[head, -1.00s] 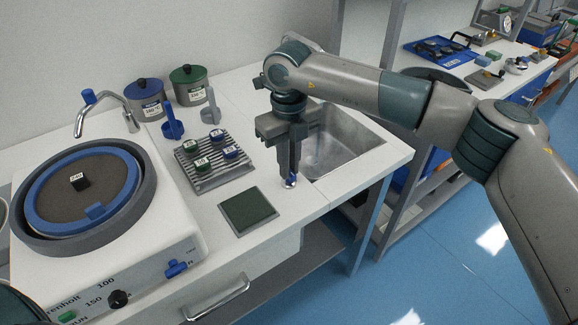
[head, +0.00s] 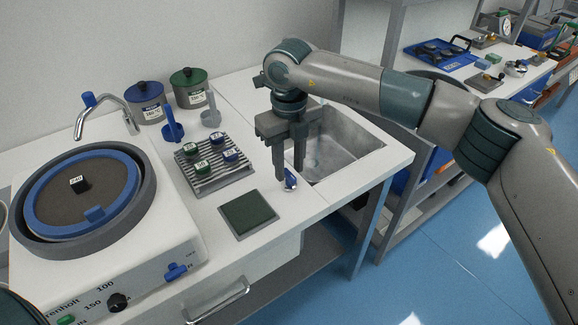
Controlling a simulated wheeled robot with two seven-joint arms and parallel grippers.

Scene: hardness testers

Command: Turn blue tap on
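A curved metal tap (head: 106,104) with a blue knob (head: 88,98) on top stands behind the grinding machine at the left. My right gripper (head: 288,176) is far to the right of it, pointing down beside the sink. Its fingers are spread apart. A blue lever (head: 176,271) sits on the machine's front. My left gripper is not visible.
The grinding machine (head: 187,232) has a round blue-rimmed bowl. Blue (head: 147,112) and green-lidded (head: 190,98) pots, two small upright holders, a ribbed rack (head: 203,180) of labelled samples and a dark green pad (head: 248,214) lie between it and the sink (head: 350,152).

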